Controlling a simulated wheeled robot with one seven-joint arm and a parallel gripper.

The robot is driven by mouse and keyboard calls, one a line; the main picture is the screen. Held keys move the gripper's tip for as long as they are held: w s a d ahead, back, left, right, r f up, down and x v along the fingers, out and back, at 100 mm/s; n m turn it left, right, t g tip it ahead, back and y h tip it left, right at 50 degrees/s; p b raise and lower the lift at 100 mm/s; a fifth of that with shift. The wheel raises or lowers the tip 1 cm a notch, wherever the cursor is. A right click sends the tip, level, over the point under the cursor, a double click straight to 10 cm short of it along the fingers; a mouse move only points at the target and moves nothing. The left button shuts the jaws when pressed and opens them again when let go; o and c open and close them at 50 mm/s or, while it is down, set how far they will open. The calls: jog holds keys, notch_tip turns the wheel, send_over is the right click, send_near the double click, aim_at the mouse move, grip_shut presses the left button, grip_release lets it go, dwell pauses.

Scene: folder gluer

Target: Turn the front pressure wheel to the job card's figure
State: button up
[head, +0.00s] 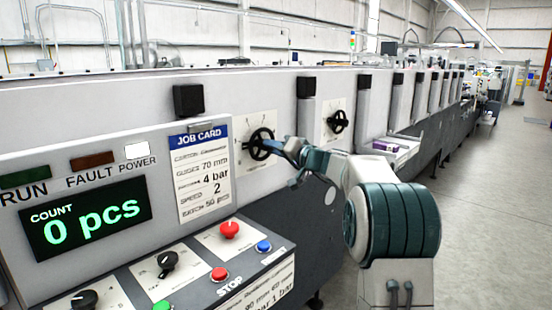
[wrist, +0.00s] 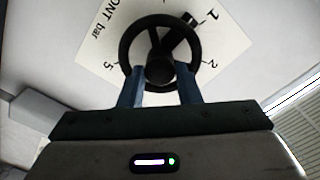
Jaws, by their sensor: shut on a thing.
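The front pressure wheel (head: 261,144), a black handwheel, is on a white dial plate on the machine's side. In the wrist view the wheel (wrist: 124,48) fills the upper middle. Its dial (wrist: 100,50) reads "…ONT bar", with 1, 2 and 5 showing; the figures behind my gripper are hidden. A black spoke and block point to the upper right, close to the 1. My gripper (head: 274,148) is shut on the wheel, its two blue fingers (wrist: 160,78) at the rim's lower part. The job card (head: 203,172) reads 4 bar on its pressure line.
A second black handwheel (head: 338,121) is on a plate farther along. A purple item (head: 386,146) lies on a ledge beyond it. The control panel with knobs and a red button (head: 229,229) is at the lower left. The floor (head: 490,200) at right is clear.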

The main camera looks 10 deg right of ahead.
jog(key=shift+d+r+m+p, duration=0.1)
jog(key=shift+m+p, duration=6.6)
jog(key=shift+m, duration=9.4)
jog(key=o, duration=1)
jog(key=shift+d, duration=0.1)
jog(key=shift+c, duration=0.2)
